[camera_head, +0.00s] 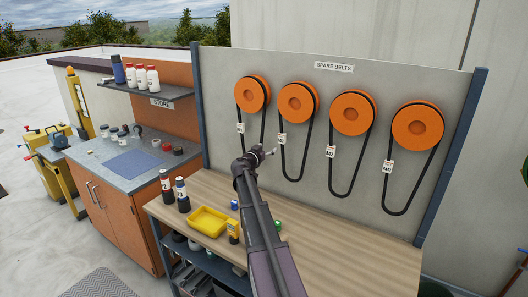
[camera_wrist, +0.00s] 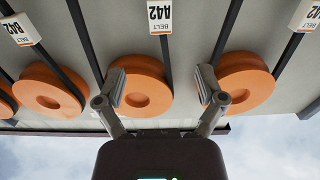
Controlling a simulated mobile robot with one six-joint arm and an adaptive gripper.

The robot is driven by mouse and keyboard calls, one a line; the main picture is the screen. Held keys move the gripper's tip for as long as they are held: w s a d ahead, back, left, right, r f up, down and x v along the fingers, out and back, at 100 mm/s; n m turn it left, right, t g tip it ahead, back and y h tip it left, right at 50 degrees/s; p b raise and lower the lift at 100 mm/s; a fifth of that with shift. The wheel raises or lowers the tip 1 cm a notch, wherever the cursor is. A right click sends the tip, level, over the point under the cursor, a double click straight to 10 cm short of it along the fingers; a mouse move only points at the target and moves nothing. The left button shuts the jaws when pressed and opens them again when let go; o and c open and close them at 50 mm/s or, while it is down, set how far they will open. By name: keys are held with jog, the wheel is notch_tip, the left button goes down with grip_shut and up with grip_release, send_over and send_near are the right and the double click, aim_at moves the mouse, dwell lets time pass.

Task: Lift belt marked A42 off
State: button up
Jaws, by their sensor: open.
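Black belt A42 (camera_wrist: 163,50) hangs on an orange wheel (camera_wrist: 143,93), with its white tag (camera_wrist: 159,16) near the top of the wrist view, which sees the wall upside down. In the head view this appears to be the second belt from the left (camera_head: 292,180), on its wheel (camera_head: 297,103); its tag (camera_head: 281,138) is too small to read there. My gripper (camera_wrist: 162,84) is open and empty, its fingers apart on either side of the A42 wheel in the picture. In the head view my gripper (camera_head: 264,153) is left of this belt's lower loop; contact cannot be told.
Similar belts hang on the neighbouring wheels (camera_head: 252,93), (camera_head: 353,113) and (camera_head: 417,123); a B42 tag (camera_wrist: 18,30) shows beside A42. Below, a wooden bench (camera_head: 345,262) holds a yellow tray (camera_head: 209,222) and bottles (camera_head: 181,193). Its right part is clear.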

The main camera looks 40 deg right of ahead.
aim_at(281, 138)
jog(key=x, duration=1.3)
jog(key=shift+w+d, duration=0.1)
jog(key=shift+d, duration=0.05)
grip_shut()
